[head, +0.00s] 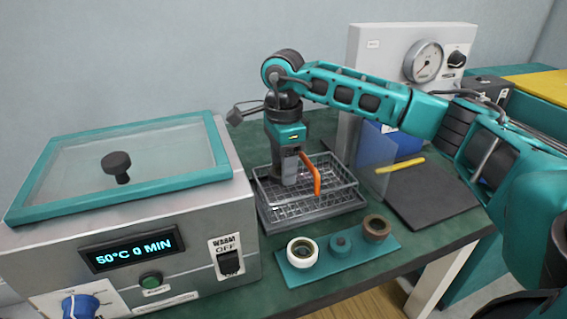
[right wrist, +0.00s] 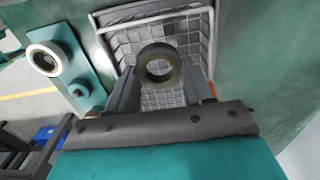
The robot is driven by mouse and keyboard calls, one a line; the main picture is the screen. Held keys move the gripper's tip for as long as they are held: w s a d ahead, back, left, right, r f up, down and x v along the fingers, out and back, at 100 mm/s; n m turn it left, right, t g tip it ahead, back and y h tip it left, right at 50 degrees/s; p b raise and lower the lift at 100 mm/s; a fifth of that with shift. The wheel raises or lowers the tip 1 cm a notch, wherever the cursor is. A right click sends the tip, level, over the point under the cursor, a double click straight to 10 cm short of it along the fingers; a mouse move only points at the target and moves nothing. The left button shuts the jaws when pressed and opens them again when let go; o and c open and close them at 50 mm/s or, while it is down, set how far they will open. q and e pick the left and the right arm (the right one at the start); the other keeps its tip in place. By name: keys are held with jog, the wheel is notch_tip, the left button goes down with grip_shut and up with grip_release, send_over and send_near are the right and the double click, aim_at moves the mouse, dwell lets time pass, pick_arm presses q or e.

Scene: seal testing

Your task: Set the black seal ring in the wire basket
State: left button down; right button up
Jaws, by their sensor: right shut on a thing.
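The wire basket (head: 341,200) stands on the dark green bench in the middle of the head view, with an orange handle on its rim. My right gripper (head: 289,178) points down over the left part of the basket, its fingertips low near the mesh. In the right wrist view the black seal ring (right wrist: 158,48) is dark, round and open in the middle, gripped between the fingers. The basket's mesh (right wrist: 128,44) lies behind it. Whether the ring touches the mesh I cannot tell. My left gripper is out of view.
A teal holder (head: 300,279) with a white ring (head: 302,251), a small teal piece and a brown ring (head: 376,228) lies in front of the basket. A warming bath (head: 190,215) with a teal-framed lid stands at left. A dark mat (head: 430,200) and gauge box stand at right.

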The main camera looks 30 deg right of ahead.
jog(key=shift+f+b, duration=0.35)
jog(key=shift+f, duration=0.35)
jog(key=o, duration=1.1)
jog(key=shift+r, duration=0.15)
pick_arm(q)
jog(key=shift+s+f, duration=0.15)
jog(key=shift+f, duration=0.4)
pick_arm(e)
jog(key=shift+o, duration=0.2)
jog(key=shift+r+p, duration=0.8)
jog(key=shift+r, duration=0.05)
pick_arm(q)
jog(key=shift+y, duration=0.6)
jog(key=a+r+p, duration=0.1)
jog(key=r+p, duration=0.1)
jog(key=p, duration=0.1)
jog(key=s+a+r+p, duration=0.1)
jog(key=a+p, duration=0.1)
jog(key=p, duration=0.1)
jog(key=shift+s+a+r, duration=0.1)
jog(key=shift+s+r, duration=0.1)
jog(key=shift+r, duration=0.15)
pick_arm(e)
notch_tip(320, 180, up, 8)
jog(key=shift+r, duration=0.15)
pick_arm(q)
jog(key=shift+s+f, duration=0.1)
